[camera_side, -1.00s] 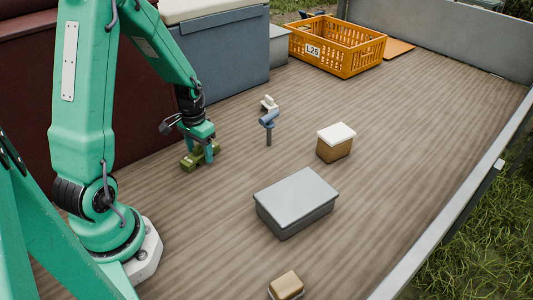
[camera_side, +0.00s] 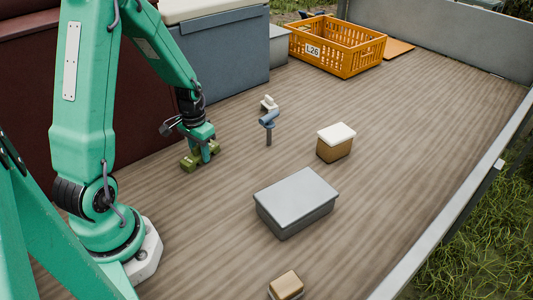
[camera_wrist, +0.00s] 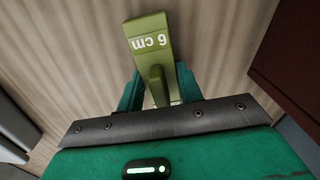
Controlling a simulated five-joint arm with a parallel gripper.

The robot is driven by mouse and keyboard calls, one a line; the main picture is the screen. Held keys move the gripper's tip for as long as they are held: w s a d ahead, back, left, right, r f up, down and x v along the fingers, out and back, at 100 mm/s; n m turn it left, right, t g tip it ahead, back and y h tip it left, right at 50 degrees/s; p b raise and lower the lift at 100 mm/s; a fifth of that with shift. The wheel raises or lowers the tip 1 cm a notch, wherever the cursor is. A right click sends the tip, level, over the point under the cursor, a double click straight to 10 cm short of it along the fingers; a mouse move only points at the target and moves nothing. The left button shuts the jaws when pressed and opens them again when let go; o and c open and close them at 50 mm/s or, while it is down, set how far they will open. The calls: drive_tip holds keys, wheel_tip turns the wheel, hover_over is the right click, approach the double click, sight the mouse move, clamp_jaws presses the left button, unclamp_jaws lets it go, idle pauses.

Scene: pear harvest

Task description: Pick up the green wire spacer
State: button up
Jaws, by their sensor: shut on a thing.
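The green wire spacer (camera_side: 188,163) is an olive-green block on the wooden deck, below my gripper in the side view. In the wrist view the spacer (camera_wrist: 150,38) shows a white "6 cm" mark on its far end and a raised rib nearer to me. My gripper (camera_side: 203,158) points down over the spacer. In the wrist view the green fingers of my gripper (camera_wrist: 157,90) stand on either side of the rib and are shut on it. The spacer's near end is hidden behind my gripper. I cannot tell whether the spacer is clear of the deck.
A blue-grey tool on a post (camera_side: 269,122) and a small cream piece (camera_side: 269,103) stand to the right. A grey lidded box (camera_side: 295,205), a white-lidded brown box (camera_side: 335,148) and a small tan box (camera_side: 286,285) lie farther right. An orange crate (camera_side: 345,58) is at the back.

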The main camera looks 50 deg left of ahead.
drive_tip(key=shift+r, duration=0.1)
drive_tip(key=shift+r, duration=0.75)
drive_tip(key=r, duration=0.2)
drive_tip(key=shift+d+r, duration=0.3)
drive_tip(key=shift+r, duration=0.1)
drive_tip(key=d+r, duration=0.6)
drive_tip(key=d, duration=0.5)
drive_tip(key=shift+s+r, duration=0.2)
drive_tip(key=shift+r, duration=0.05)
drive_tip(key=shift+d, duration=0.1)
